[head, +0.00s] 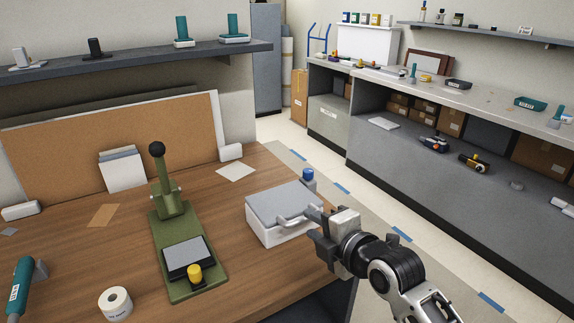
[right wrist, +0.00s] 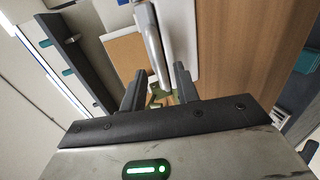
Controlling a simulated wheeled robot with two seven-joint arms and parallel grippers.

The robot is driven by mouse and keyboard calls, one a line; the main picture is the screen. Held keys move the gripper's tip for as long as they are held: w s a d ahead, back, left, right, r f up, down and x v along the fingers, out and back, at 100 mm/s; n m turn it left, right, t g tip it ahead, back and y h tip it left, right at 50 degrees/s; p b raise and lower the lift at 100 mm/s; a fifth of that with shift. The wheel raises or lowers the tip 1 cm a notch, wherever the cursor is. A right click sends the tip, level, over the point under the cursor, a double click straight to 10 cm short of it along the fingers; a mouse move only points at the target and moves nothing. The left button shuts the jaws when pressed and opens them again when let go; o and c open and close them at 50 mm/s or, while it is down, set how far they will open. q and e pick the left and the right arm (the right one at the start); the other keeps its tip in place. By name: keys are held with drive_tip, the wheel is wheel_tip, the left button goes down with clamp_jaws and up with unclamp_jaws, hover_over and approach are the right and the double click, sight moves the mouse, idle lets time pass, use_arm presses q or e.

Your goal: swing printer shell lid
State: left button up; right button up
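The printer shell (head: 268,229) is a white box near the right edge of the wooden table. Its grey lid (head: 278,200) lies closed on top, with a pale handle (head: 296,219) toward my right gripper. My right gripper (head: 314,222) is at the shell's right side, close to the handle. In the right wrist view my right gripper (right wrist: 160,80) is open, with a gap between its fingers. The handle (right wrist: 153,45) shows ahead, in line with that gap; I cannot tell if it touches a finger. My left gripper is not in view.
A green lever press (head: 172,225) stands left of the shell. A paper roll (head: 115,303) and a teal tool (head: 20,286) are at front left. A blue-capped bottle (head: 308,181) is just behind the shell. A shelf (head: 140,60) overhangs the table's back.

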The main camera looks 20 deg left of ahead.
sight(306, 221)
drive_tip(key=b+x, duration=0.1)
drive_tip(key=x, duration=0.2)
drive_tip(key=shift+s+d+f+b, duration=0.1)
drive_tip(key=shift+f+b, duration=0.1)
drive_tip(key=shift+b, duration=0.2)
drive_tip(key=shift+r, duration=0.2)
drive_tip(key=c, duration=0.4)
clamp_jaws()
drive_tip(key=r+p, duration=0.1)
drive_tip(key=r, duration=0.1)
drive_tip(key=r+p, duration=0.1)
drive_tip(key=shift+w+a+r+p, duration=0.2)
drive_tip(key=shift+w+r+p, duration=0.05)
drive_tip(key=shift+w+p, duration=0.1)
